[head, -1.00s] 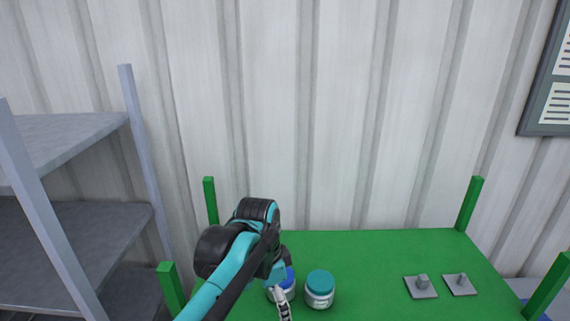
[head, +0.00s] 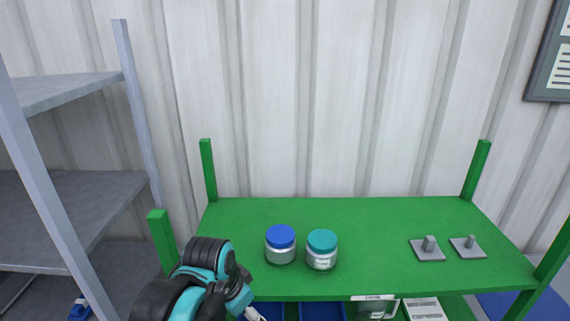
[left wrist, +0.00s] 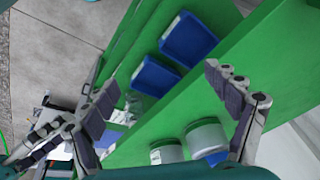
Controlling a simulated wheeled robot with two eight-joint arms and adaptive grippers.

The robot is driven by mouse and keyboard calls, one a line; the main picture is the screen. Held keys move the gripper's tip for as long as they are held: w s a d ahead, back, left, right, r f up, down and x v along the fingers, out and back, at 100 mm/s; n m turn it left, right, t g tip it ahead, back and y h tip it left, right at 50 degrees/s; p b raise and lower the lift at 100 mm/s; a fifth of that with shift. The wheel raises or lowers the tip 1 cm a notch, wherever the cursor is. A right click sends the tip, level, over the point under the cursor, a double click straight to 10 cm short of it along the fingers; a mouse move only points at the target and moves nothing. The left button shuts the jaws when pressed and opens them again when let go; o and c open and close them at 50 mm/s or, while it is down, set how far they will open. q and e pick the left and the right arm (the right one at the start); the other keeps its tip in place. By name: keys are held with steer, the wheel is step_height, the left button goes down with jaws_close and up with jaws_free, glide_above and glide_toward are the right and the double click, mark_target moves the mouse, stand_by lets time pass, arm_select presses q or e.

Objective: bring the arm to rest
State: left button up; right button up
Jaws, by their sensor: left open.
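My left arm comes in at the lower left of the head view, in front of the green shelf rack (head: 380,220). My left gripper (left wrist: 162,80) is open, with its two fingers spread wide and nothing between them in the left wrist view. In the head view only a small part of it shows at the bottom edge. A blue-lidded jar (head: 281,246) and a teal-lidded jar (head: 322,252) stand upright side by side on the rack's top, apart from the gripper. My right gripper is not in view.
Two grey plates with pegs (head: 428,250) lie on the top's right side. Blue bins (left wrist: 188,40) sit on a lower level. Green posts (head: 476,170) rise at the corners. A grey shelf unit (head: 70,210) stands left, a corrugated wall behind.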

arm_select(q)
steer(key=s+a+f+n+t+b, duration=0.2)
steer(key=f+b, duration=0.6)
steer(key=f, duration=0.4)
steer(key=s+a+f+n+t+y+b, duration=0.1)
steer(key=s+a+f+n+t+b, duration=0.1)
steer(key=s+a+f+n+b, duration=0.3)
step_height(320, 180, down, 8)
steer(key=a+n+b, duration=0.1)
steer(key=b, duration=0.2)
steer(key=shift+a+b, duration=0.35)
steer(key=shift+w+r, duration=0.1)
